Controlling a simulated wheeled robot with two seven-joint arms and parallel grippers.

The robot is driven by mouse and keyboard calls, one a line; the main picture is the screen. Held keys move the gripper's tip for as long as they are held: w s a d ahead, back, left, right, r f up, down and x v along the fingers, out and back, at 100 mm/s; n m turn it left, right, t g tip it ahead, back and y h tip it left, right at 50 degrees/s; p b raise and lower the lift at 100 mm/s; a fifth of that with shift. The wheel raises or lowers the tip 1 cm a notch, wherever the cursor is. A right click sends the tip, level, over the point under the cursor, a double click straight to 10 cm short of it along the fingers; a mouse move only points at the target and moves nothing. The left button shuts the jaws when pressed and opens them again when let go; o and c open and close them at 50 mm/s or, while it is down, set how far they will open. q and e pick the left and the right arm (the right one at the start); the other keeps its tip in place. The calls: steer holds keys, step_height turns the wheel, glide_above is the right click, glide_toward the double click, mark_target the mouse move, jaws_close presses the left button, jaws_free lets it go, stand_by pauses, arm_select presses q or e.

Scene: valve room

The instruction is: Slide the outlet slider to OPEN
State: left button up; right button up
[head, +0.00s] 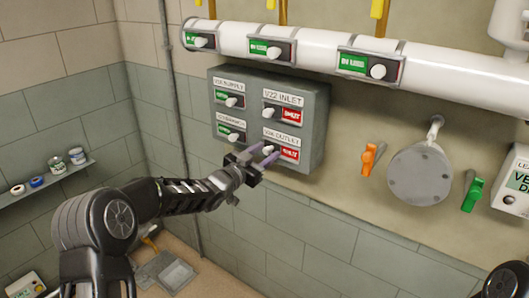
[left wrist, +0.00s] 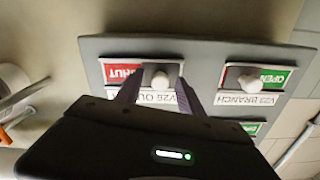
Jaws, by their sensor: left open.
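The outlet slider is at the lower right of the grey valve panel (head: 318,112). Its pale knob (head: 268,149) is at the left end of its slot in the head view, and red SHUT (head: 290,154) shows beside it. My left gripper (head: 265,154) is open in front of this slider. In the left wrist view, which is upside down, the knob (left wrist: 160,79) appears between the two purple fingers (left wrist: 157,91); I cannot tell whether they touch it. The fingers partly cover the V26 OUTLET label (left wrist: 156,98). My right gripper is not in view.
The V22 INLET slider (head: 285,112) above also shows SHUT. Two sliders on the panel's left show green, including the V23 BRANCH slider (left wrist: 257,80). A white pipe (head: 330,50) runs above. An orange lever (head: 368,160) and round flange (head: 420,174) are to the right.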

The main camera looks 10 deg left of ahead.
arm_select(q)
steer(key=shift+c, duration=0.2)
jaws_close()
stand_by(1.1)
